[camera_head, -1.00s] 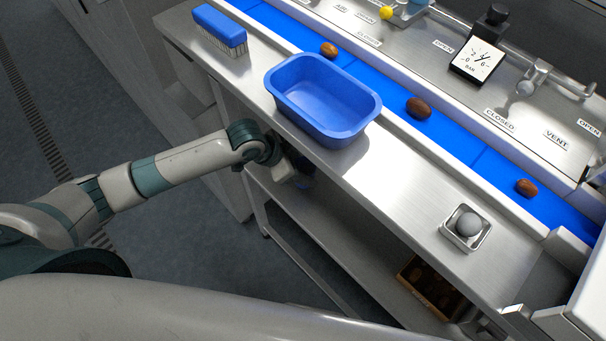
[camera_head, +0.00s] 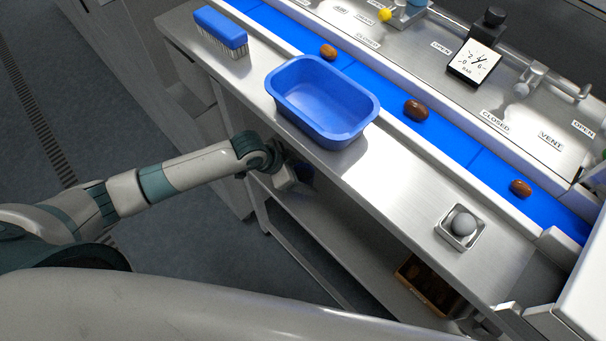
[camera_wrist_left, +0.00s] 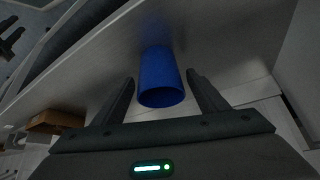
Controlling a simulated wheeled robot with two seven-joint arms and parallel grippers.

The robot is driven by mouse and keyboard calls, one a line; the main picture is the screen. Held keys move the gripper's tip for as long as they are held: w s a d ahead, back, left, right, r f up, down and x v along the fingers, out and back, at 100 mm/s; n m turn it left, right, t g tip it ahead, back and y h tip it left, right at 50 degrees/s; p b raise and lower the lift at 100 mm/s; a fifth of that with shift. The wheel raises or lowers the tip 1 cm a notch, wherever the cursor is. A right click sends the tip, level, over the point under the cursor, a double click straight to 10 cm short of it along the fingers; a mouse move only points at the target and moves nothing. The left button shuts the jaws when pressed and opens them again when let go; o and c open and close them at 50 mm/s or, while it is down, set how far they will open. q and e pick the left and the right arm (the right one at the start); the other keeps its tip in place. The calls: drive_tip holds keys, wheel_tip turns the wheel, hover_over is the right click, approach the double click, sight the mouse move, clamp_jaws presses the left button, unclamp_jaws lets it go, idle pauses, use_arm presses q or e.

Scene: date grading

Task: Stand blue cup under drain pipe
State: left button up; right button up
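The blue cup (camera_wrist_left: 160,78) shows in the left wrist view, its open mouth facing the camera, between the two fingers of my left gripper (camera_wrist_left: 160,85). The fingers are apart, with a narrow dark gap on each side of the cup; I see no clear contact. In the head view my left gripper (camera_head: 287,180) is below the counter edge, by the lower shelf, and mostly in shadow. The drain pipe cannot be made out; only a small DRAIN label (camera_head: 364,18) shows on the panel.
On the steel counter (camera_head: 385,190) stand a blue tub (camera_head: 365,122), a blue brush (camera_head: 221,30) and a small tray (camera_head: 443,236) with a grey ball. Dates lie on the blue belt (camera_head: 450,140). A brown crate (camera_head: 428,287) sits on the lower shelf (camera_head: 330,235).

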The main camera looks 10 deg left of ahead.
use_arm(q)
drive_tip(key=shift+r, duration=0.1)
drive_tip(key=shift+r, duration=0.1)
drive_tip(key=shift+s+a+r, duration=0.2)
drive_tip(key=shift+a+r, duration=0.15)
drive_tip(key=shift+r, duration=0.2)
drive_tip(key=b+v, duration=0.2)
drive_tip(key=v, duration=0.8)
drive_tip(key=shift+r+b, duration=0.25)
drive_tip(key=shift+b, duration=0.1)
drive_tip(key=shift+s, duration=0.1)
